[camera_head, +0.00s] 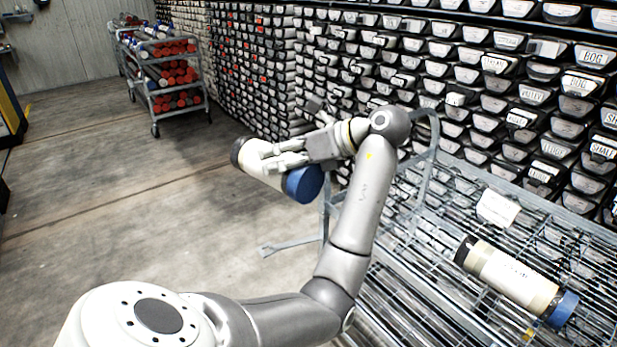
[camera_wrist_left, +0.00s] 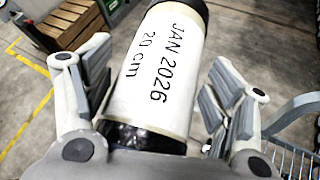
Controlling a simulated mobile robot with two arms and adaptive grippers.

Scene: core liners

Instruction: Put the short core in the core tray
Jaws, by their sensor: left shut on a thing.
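My left gripper (camera_head: 274,156) is shut on a cream core (camera_head: 255,172) with a black end and a blue end cap (camera_head: 304,184). It holds the core tilted in the air over the floor, left of the metal rack. In the left wrist view the core (camera_wrist_left: 155,75) lies between the fingers, and its label reads "JAN 2026" and "20 cm". A second cream core (camera_head: 508,276) with a black end and a blue cap lies on the wire-topped rack at the right. I cannot tell which part is the core tray. My right gripper is out of view.
The wire rack (camera_head: 430,262) fills the lower right and has a white card (camera_head: 498,208) on it. Stacked labelled core boxes (camera_head: 470,75) line the back. A cart (camera_head: 165,75) with red-ended cores stands far left. The concrete floor (camera_head: 130,225) at left is clear.

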